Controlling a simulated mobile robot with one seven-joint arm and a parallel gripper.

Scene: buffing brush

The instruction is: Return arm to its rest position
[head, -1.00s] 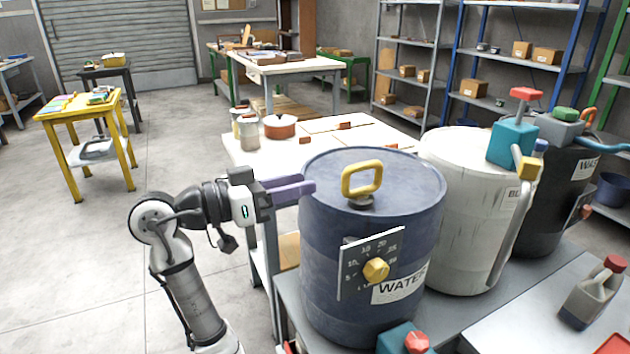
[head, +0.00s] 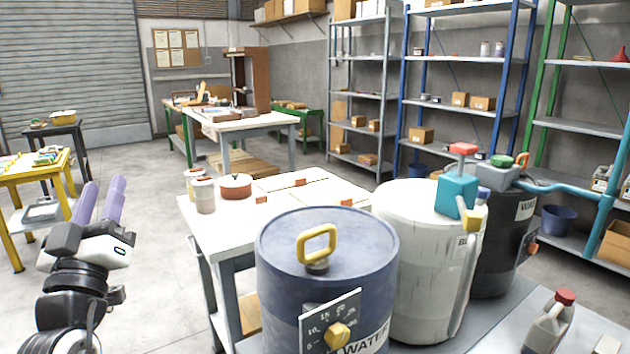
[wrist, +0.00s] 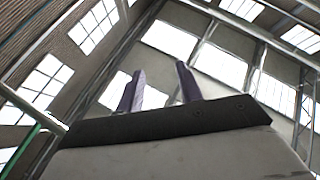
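My gripper (head: 99,203) is at the left of the head view, raised with its two purple fingers pointing up. The fingers stand apart with nothing between them. In the wrist view my gripper (wrist: 158,85) also shows a clear gap between the fingers, with only the upper walls and windows behind. My arm is folded upright at the lower left, clear of the blue drum (head: 328,255) and of the tables.
The blue drum with a yellow handle (head: 317,242) stands right of my arm, beside a white drum (head: 425,260) and a black drum (head: 500,250). A white table (head: 215,225) is behind. A yellow table (head: 30,180) stands at far left. Open floor lies between.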

